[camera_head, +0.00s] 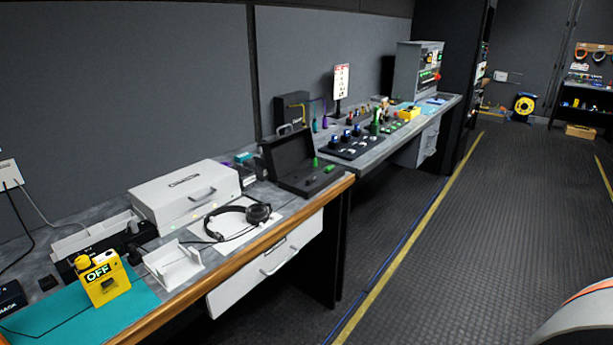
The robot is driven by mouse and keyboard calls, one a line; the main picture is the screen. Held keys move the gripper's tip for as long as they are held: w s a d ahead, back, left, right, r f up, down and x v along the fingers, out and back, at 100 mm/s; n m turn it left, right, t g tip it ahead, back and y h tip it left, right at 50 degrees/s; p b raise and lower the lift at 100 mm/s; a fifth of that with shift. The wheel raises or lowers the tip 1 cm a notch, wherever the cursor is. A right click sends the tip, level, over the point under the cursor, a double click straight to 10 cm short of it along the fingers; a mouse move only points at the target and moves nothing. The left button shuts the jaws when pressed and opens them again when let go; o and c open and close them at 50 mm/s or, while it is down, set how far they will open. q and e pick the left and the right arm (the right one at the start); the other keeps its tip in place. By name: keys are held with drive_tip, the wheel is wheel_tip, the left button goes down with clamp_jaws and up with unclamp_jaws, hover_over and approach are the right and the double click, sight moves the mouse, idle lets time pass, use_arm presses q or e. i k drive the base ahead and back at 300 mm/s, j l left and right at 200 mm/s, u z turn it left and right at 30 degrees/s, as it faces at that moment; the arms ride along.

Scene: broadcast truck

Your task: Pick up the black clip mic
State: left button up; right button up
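I cannot clearly pick out the black clip mic. Several small dark items lie at the near left end of the desk, too small to name surely. Another is a dark item (136,251) beside the white angled holder (173,265). A thin dark cable runs across the teal mat, and its end is not clear. Neither of my grippers is in view.
A yellow box marked OFF (102,279) stands on the mat. Behind are a white case (186,193), black headphones (241,221) and an open black case (291,163). The floor (455,245) to the right is clear.

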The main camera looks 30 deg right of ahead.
sight(309, 181)
drive_tip(key=i+l+u, duration=0.1)
drive_tip(key=l, duration=0.4)
drive_tip(key=i+l+u, duration=0.1)
drive_tip(key=l, duration=0.4)
drive_tip(key=i+l, duration=0.1)
drive_tip(key=l, duration=0.4)
drive_tip(key=i+l, duration=0.1)
drive_tip(key=l, duration=0.35)
drive_tip(key=i+l, duration=0.1)
drive_tip(key=l, duration=0.4)
drive_tip(key=i+l, duration=0.1)
drive_tip(key=l, duration=0.4)
drive_tip(key=u, duration=0.05)
